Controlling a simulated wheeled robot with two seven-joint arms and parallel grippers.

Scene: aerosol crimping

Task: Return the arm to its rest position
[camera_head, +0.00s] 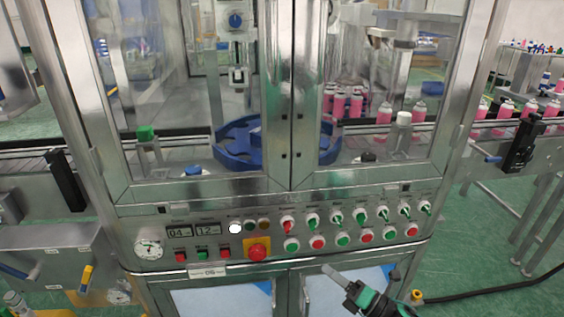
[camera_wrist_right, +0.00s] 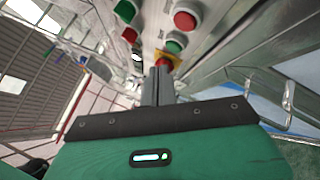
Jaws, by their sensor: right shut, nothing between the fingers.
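My right gripper (camera_head: 335,277) shows at the bottom of the head view, in front of the lower cabinet doors and below the control panel (camera_head: 275,238). Its fingers are shut together with nothing between them. In the right wrist view the shut fingers (camera_wrist_right: 158,82) point up towards the panel's buttons. A gap to the panel shows in the head view. My left gripper is in neither view.
The panel carries a red emergency stop (camera_head: 257,249), several buttons and green and red switches. Glass doors above enclose a blue star wheel (camera_head: 236,145) and pink cans (camera_head: 355,104). A conveyor (camera_head: 545,128) runs out at right. A black cable (camera_head: 490,292) lies on the green floor.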

